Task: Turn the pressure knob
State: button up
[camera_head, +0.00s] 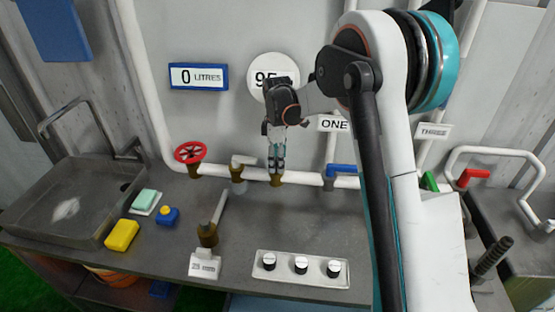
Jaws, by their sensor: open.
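My gripper (276,158) points down at the pipe along the back wall, with its fingertips right above or around a brass fitting (277,180). It is open; I cannot tell whether the fingers touch the fitting. No part is labelled as the pressure knob. A round white gauge (259,88) on the wall shows a number starting with 95, partly hidden by my gripper's wrist. A white panel (285,278) at the counter front holds three black knobs with white tops (301,265).
A red wheel valve (190,152), a brass valve with a grey lever (238,175) and a blue-handled valve (340,171) sit along the pipe. A lever fitting (208,234) stands behind a "25 mm" sign.

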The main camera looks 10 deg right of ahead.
notch_tip(320, 180, up, 12)
jog(key=shift+s+f, duration=0.15)
jog(key=shift+s, duration=0.05)
dwell(0.4)
jog(key=s+r+m+t+b, duration=0.2)
jog(key=s+m, duration=0.2)
jog(key=s, duration=0.6)
jog(key=s+r+m+t+b, duration=0.2)
jog(key=s+m, duration=0.1)
jog(key=s, duration=0.6)
jog(key=s+f+m+t+b, duration=0.1)
jog(key=s+f+m, duration=0.2)
jog(key=s, duration=0.5)
jog(key=s+d+f+m+t+b, duration=0.1)
jog(key=s+f+m+b, duration=0.1)
jog(key=s+f+m, duration=0.2)
jog(key=s+f, duration=0.2)
jog(key=s, duration=0.2)
jog(key=shift+d+t, duration=0.15)
jog(key=shift+t, duration=0.25)
